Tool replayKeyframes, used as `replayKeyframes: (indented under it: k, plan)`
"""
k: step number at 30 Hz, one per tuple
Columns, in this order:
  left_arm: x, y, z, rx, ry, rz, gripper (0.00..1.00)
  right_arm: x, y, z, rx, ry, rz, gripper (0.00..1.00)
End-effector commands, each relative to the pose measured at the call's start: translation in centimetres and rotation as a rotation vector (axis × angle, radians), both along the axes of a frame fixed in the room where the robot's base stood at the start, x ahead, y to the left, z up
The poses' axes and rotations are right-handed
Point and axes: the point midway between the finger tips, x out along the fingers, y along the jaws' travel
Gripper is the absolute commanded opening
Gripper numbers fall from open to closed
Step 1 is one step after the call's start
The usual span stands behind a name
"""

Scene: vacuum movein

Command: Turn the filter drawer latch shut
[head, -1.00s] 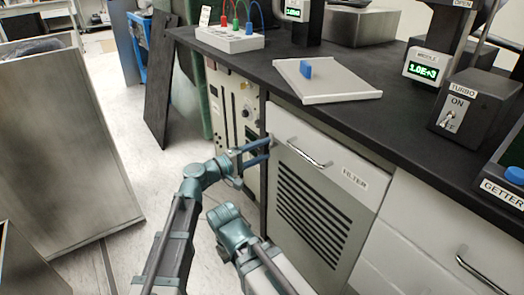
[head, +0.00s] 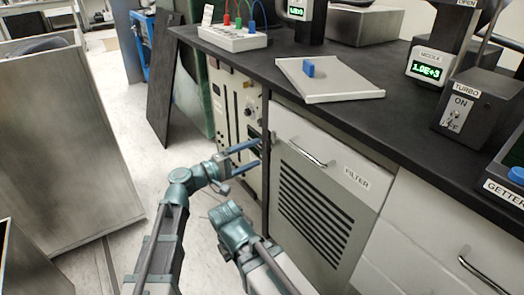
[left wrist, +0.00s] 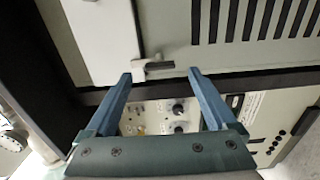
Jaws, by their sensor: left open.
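The white filter drawer (head: 318,152) has a metal handle and a "FILTER" label, and its front looks about level with the cabinet face. A small metal latch (left wrist: 154,67) sits at the drawer's edge near the vented panel. It also shows small in the head view (head: 271,139). My left gripper (head: 258,153) is open, with blue fingers just left of the latch in the head view. In the left wrist view the latch lies beyond and between the fingertips (left wrist: 158,76), apart from them. The latch's exact angle is hard to tell.
The vented panel (head: 313,218) is under the drawer. A cream instrument panel (head: 235,120) with knobs stands left of it, behind my left gripper. The black worktop (head: 400,112) overhangs above, bearing a grey tray (head: 340,88). Floor on the left is partly free.

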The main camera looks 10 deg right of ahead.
Motion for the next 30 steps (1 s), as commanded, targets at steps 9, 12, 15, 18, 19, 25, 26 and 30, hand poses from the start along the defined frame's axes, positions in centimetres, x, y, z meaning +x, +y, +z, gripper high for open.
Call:
replayKeyframes:
  k: [9, 12, 15, 18, 19, 25, 26, 30]
  plan:
    - [-2.4, 6.2, 0.0, 0.0, -0.001, 0.003, 0.9, 0.0, 0.0, 0.0, 0.0, 0.0, 0.0, 0.0]
    - [-2.8, 7.4, 0.0, 0.001, -0.001, 0.002, 0.9, 0.0, 0.0, 0.0, 0.0, 0.0, 0.0, 0.0]
    - [-3.0, 8.2, 0.0, 0.001, -0.001, 0.001, 0.9, 0.0, 0.0, 0.0, 0.0, 0.0, 0.0, 0.0]
    - [-3.2, 8.6, 0.0, 0.001, -0.001, 0.001, 0.9, 0.0, 0.0, 0.0, 0.0, 0.0, 0.0, 0.0]
    - [-3.2, 8.6, 0.0, 0.001, -0.001, 0.0, 0.9, 0.0, 0.0, 0.0, 0.0, 0.0, 0.0, 0.0]
    - [-3.2, 8.7, 0.0, 0.001, -0.001, 0.0, 0.9, 0.0, 0.0, 0.0, 0.0, 0.0, 0.0, 0.0]
    - [-3.2, 8.7, 0.0, 0.0, -0.001, 0.0, 0.9, 0.0, 0.0, 0.0, 0.0, 0.0, 0.0, 0.0]
    - [-3.2, 8.6, 0.0, 0.0, -0.001, 0.0, 0.9, 0.0, 0.0, 0.0, 0.0, 0.0, 0.0, 0.0]
